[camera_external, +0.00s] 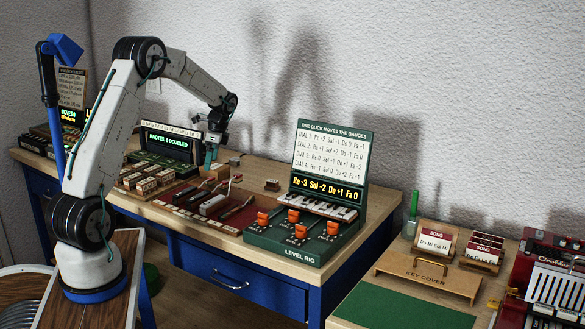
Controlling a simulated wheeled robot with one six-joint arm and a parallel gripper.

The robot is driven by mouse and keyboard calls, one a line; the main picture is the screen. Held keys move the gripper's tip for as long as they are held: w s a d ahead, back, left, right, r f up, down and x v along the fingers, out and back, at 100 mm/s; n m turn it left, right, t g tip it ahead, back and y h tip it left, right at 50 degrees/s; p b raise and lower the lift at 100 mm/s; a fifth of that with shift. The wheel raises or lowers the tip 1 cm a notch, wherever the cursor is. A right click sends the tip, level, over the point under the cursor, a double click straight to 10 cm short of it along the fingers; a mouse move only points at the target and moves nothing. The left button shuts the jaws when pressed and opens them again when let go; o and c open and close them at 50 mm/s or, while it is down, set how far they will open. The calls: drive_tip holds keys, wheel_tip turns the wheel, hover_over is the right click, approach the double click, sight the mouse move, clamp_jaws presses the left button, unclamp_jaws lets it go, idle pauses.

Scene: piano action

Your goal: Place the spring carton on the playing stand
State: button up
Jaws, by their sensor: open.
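My gripper (210,154) hangs over the back of the blue-legged workbench, fingers pointing down, open. It is near a small brown box (219,172) at the back of the dark red mat. I cannot tell whether they touch, and the box may sit partly behind the gripper. No label for the spring carton is readable, so I cannot tell whether this box is it. I cannot single out the playing stand with certainty. A green display stand (165,143) reading "3 notes, 0 doubled" is left of the gripper, with wooden blocks (148,181) in front.
The red mat (180,208) holds several tools. The green level rig (300,238) with orange knobs stands to its right. On the right table are a wooden key cover (428,281), song card holders (436,240), a green mat (400,309) and a red instrument (555,275).

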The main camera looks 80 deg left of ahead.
sight(215, 166)
drive_tip(key=a, duration=0.1)
drive_tip(key=a+m, duration=0.1)
drive_tip(key=a, duration=0.1)
drive_tip(key=shift+w+a+f+m+y, duration=0.3)
drive_tip(key=shift+w+a+f+m, duration=0.05)
drive_tip(key=shift+a+m, duration=0.05)
drive_tip(key=a+r+m, duration=0.1)
drive_tip(key=w+a+r+m, duration=0.1)
drive_tip(key=shift+w+a+r+m+t+y, duration=0.2)
drive_tip(key=shift+w+r+m+t+y, duration=0.1)
drive_tip(key=shift+y, duration=0.1)
drive_tip(key=shift+a+f+m, duration=0.1)
drive_tip(key=shift+m, duration=0.6)
drive_tip(key=shift+w+x, duration=0.1)
drive_tip(key=shift+x, duration=1.8)
drive_tip(key=shift+w+x, duration=0.15)
drive_tip(key=shift+x, duration=1.75)
drive_tip(key=shift+f, duration=0.35)
drive_tip(key=c, duration=1.2)
